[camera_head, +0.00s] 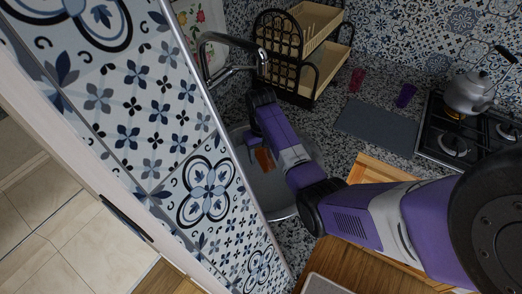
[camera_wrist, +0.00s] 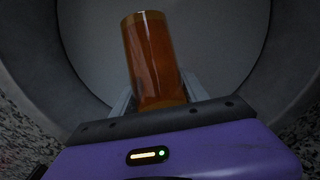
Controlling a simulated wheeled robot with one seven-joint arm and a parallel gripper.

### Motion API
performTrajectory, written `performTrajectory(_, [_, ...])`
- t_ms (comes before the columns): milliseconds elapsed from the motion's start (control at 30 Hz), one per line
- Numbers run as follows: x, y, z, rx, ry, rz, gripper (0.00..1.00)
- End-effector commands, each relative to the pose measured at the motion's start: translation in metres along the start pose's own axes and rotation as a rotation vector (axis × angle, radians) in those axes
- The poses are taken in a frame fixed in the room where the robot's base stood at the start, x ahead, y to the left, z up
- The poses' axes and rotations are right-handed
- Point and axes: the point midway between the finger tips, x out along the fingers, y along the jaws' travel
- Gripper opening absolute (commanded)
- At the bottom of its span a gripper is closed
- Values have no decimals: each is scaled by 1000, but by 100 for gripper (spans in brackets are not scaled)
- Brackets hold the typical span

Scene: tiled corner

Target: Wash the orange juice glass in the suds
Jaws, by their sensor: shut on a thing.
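The orange juice glass (camera_wrist: 155,58) is a tall amber-orange cylinder held between the two grey fingers of my gripper (camera_wrist: 158,92). In the head view the glass (camera_head: 264,159) shows as a small orange shape inside the round metal sink basin (camera_head: 283,205), partly hidden by my arm. In the wrist view the basin's curved grey wall (camera_wrist: 90,45) surrounds the glass. The glass appears tilted away from the gripper. I cannot make out suds in either view, and whether the glass touches the basin is unclear.
A faucet (camera_head: 230,40) arches over the sink, close to my arm. A two-tier dish rack (camera_head: 318,35), a grey mat (camera_head: 376,128), red (camera_head: 356,80) and purple (camera_head: 405,95) cups, and a stove (camera_head: 470,135) with a kettle (camera_head: 468,92) stand right. A tiled partition (camera_head: 150,110) borders the left.

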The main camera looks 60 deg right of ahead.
Motion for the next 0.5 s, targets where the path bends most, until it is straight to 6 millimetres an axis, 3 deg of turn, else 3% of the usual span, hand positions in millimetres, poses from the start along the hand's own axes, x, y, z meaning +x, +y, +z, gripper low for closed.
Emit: performTrajectory(500, [52, 0, 0, 0, 1, -1, 9])
